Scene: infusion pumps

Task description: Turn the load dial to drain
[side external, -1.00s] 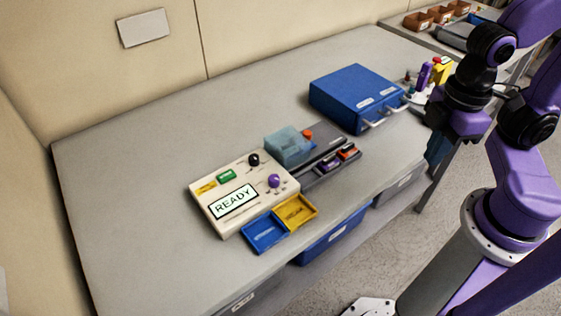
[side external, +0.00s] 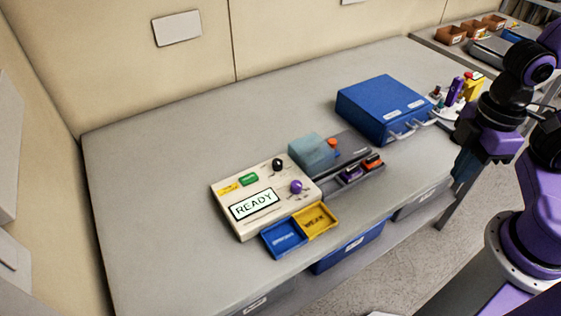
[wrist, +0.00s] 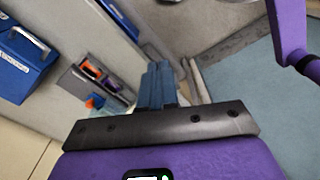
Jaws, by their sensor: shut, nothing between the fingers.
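A cream control panel (side external: 268,183) lies on the grey bench with a screen (side external: 254,205) reading READY. It carries a black knob (side external: 278,165) and a purple knob (side external: 296,187). Their small markings are unreadable, so I cannot tell which is the load dial or where it points. My gripper (side external: 463,170) is off to the right, above the bench's front edge and well apart from the panel. In the wrist view its blue fingers (wrist: 158,84) are together and empty. The panel is not clearly visible there.
Blue (side external: 284,238) and yellow (side external: 316,221) trays sit before the panel. A grey unit with a translucent blue block (side external: 311,152) stands right of it. A blue case (side external: 380,106) with handles is farther back, near my gripper. The bench's left side is clear.

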